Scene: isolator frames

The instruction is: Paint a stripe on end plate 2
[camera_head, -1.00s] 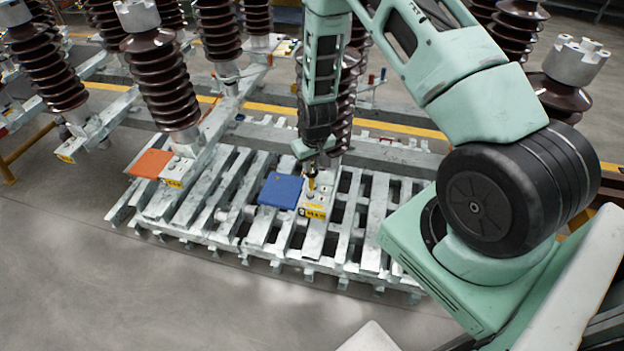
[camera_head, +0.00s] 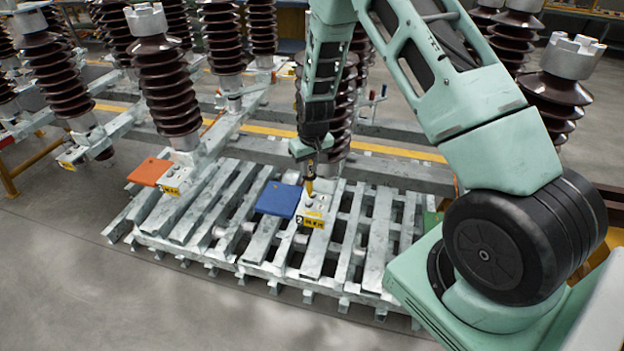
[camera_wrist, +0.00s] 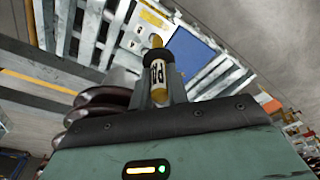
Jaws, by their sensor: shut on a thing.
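My gripper (camera_head: 307,168) is shut on a paint marker (camera_head: 309,187) with a yellow tip, pointing down. The marker, with a white label and dark lettering, also shows in the wrist view (camera_wrist: 157,70). Its tip is over the pale end plate (camera_head: 317,204), which has holes and a yellow tag marked 2. I cannot tell whether the tip touches the plate. A blue plate (camera_head: 279,199) adjoins its left side. In the wrist view the end plate (camera_wrist: 133,38) lies behind the marker. No stripe can be made out.
An orange plate (camera_head: 150,171) sits by another tagged end plate (camera_head: 181,178) at left. Brown ribbed insulators (camera_head: 168,85) stand on the steel frames behind. The slatted grey frame (camera_head: 230,225) spreads beneath. The grey floor (camera_head: 100,300) in front is clear.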

